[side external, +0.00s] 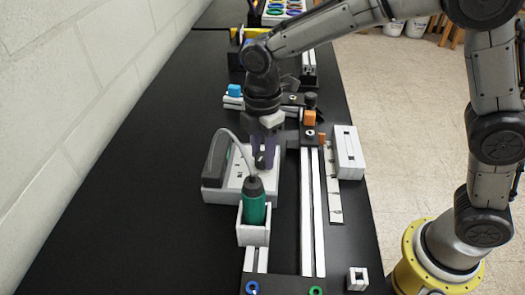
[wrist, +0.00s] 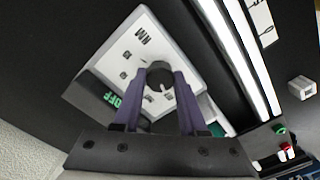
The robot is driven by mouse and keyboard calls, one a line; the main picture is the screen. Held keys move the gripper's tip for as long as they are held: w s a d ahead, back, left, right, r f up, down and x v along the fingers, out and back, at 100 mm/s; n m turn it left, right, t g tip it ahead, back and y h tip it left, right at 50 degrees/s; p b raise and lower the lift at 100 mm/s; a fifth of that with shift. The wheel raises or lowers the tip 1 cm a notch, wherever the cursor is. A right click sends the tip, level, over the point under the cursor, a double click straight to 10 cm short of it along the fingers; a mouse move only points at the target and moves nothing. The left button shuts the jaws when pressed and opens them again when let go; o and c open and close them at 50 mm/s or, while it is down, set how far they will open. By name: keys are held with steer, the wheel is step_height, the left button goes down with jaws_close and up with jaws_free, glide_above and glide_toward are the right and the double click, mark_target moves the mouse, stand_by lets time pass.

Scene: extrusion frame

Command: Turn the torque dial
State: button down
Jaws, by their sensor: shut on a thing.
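The torque dial (wrist: 158,80) is a dark round knob on the white face of a control box (wrist: 190,55). The box face shows small markings, with "NM" near one edge, and a dark display (wrist: 108,95) reading "OFF" in green. In the side view the control box (side external: 213,195) sits on the black bench. My gripper (wrist: 157,84) points down at the box, its purple fingers on either side of the dial and shut on it. In the side view my gripper (side external: 264,158) hides most of the dial.
A green driver (side external: 254,205) stands in a white holder (side external: 253,237) in front of the box, a grey cable arching above. Extrusion rails (side external: 312,215) run along the right. A white slotted block (side external: 346,150) lies beyond them. The bench left of the box is clear.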

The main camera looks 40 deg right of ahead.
steer(key=shift+m, duration=0.3)
steer(key=m, duration=0.4)
steer(key=shift+r, duration=0.1)
steer(key=m, duration=0.5)
steer(key=shift+m, duration=0.4)
steer(key=m, duration=1)
steer(key=shift+m, duration=0.3)
steer(key=shift+c, duration=2.2)
jaws_free()
